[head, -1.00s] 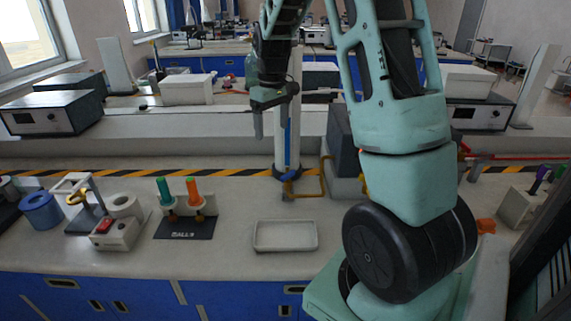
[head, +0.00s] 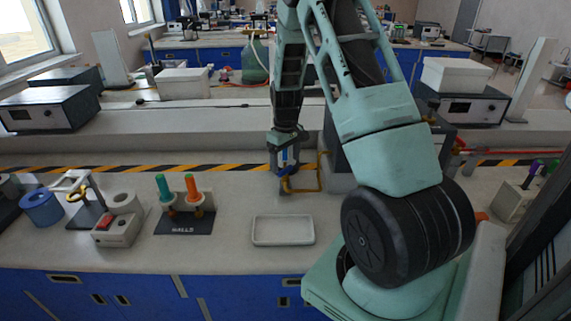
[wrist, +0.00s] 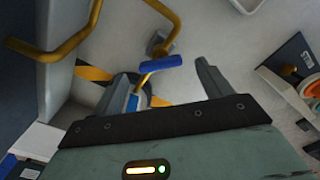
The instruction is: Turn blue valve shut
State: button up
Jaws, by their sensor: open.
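The blue valve handle (wrist: 162,64) is a short bar on a yellow pipe (wrist: 78,42) in the wrist view. It lies crosswise just beyond and between my fingertips. My gripper (wrist: 168,78) is open, one finger on each side of the handle's line, with no clear contact. In the head view my gripper (head: 287,165) points down at the foot of a post, close to the yellow pipe (head: 305,188). There the handle is mostly hidden by my gripper.
A grey box stands right behind the pipe. An empty white tray (head: 283,230) lies in front of the valve. A black stand with green and orange tools (head: 186,212) is to the left. The bench between them is clear.

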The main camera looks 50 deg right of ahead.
aim_at(285, 172)
jog(key=shift+f, duration=1.35)
jog(key=c, duration=1)
jog(key=shift+m, duration=0.5)
jog(key=m, duration=0.3)
jog(key=shift+w+m, duration=0.1)
jog(key=shift+m, duration=0.2)
jog(key=shift+m+p, duration=0.35)
jog(key=shift+m, duration=1.95)
jog(key=shift+r, duration=0.1)
